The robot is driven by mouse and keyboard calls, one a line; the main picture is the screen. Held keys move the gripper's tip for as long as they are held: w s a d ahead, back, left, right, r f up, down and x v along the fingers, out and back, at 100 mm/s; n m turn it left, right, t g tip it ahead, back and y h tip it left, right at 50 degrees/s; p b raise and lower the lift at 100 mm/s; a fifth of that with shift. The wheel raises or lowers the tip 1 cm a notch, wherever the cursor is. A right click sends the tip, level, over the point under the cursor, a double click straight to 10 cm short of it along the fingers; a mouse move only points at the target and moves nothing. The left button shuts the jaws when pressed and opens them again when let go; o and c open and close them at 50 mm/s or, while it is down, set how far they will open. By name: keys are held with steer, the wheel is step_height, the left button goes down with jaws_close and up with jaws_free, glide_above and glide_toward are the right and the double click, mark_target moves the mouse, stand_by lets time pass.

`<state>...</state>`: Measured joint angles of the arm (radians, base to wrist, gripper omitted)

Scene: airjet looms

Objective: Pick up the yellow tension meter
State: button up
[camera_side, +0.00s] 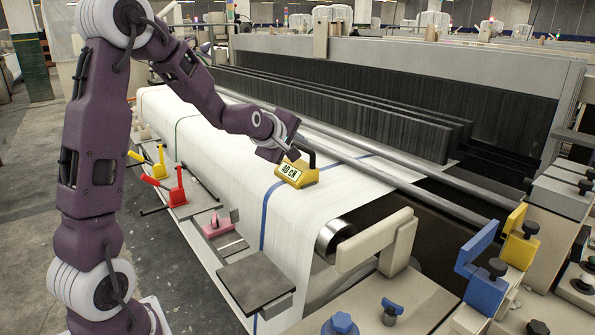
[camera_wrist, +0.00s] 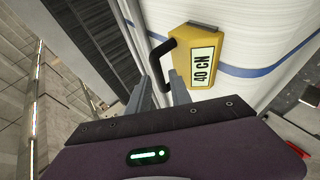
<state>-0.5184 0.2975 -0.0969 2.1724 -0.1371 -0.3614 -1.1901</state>
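The yellow tension meter (camera_side: 297,174) sits on the white cloth of the loom, beside the blue stripe. Its display reads 40 CN, and a black handle rises from its back. In the wrist view the meter (camera_wrist: 188,43) lies beyond my fingertips, with its black handle (camera_wrist: 155,51) curving to the left. My gripper (camera_side: 288,152) is just above and left of the meter in the side view. In the wrist view my gripper (camera_wrist: 160,79) has its fingers apart, with the near end of the handle appearing between the tips. Contact cannot be made out.
Metal rods (camera_side: 365,165) run along the cloth behind the meter. A red lever (camera_side: 178,188), a yellow lever (camera_side: 155,165) and a pink part (camera_side: 216,225) stand along the loom's front. Blue and yellow brackets (camera_side: 480,272) are at the right. The cloth around the meter is clear.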

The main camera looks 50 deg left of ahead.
mark_target(304, 148)
steer(key=x, duration=0.4)
steer(key=shift+w+d+f, duration=0.1)
steer(key=shift+w+d, duration=0.05)
steer(key=shift+w, duration=0.1)
jaws_close()
stand_by(1.0)
